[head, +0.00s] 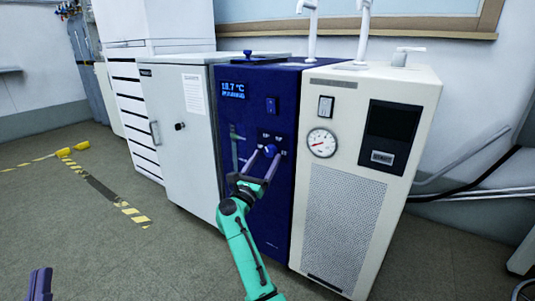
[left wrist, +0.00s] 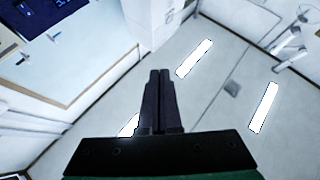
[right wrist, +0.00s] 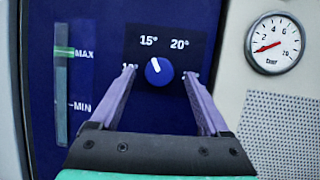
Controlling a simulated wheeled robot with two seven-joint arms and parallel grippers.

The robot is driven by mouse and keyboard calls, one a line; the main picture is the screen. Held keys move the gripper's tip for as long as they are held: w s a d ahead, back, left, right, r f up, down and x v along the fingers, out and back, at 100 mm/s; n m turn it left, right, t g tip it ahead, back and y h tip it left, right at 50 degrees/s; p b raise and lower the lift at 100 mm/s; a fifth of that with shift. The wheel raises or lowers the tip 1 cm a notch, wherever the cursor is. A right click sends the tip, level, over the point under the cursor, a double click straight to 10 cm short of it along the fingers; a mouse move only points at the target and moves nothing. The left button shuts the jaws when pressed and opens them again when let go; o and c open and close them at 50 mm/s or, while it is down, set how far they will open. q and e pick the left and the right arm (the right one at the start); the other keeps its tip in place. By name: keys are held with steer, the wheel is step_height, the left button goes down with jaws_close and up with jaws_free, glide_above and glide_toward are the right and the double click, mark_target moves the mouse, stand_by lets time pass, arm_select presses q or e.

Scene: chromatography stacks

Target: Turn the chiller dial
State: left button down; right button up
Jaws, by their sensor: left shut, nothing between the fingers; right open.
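The chiller is the dark blue cabinet (head: 262,105) in the middle of the head view. Its round blue dial (right wrist: 159,71) has a white pointer mark tilted slightly left of upright, toward the 15° label; 20° is at upper right. The lower scale labels are partly hidden by my fingers. My right gripper (right wrist: 158,76) is open, facing the panel, with one finger on each side of the dial and visible gaps to it. It also shows at the chiller front in the head view (head: 261,158). My left gripper (head: 40,280) is shut and empty at lower left; its fingers show in the left wrist view (left wrist: 159,85).
A white unit with a pressure gauge (head: 321,143) stands to the right of the chiller. A grey-white cabinet (head: 176,135) stands to its left. The chiller has a lit temperature display (head: 233,90) and a level strip (right wrist: 63,85).

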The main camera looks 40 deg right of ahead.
steer(key=shift+w+d+r, duration=0.25)
steer(key=shift+d, duration=0.35)
arm_select(q)
step_height(320, 180, down, 6)
steer(key=d+g, duration=0.1)
steer(key=g, duration=0.1)
steer(key=shift+w+d+y, duration=0.3)
steer(key=shift+w+y, duration=0.1)
steer(key=shift+f, duration=0.1)
steer(key=shift+n, duration=0.3)
arm_select(e)
jaws_close()
arm_select(q)
steer(key=shift+p, duration=0.3)
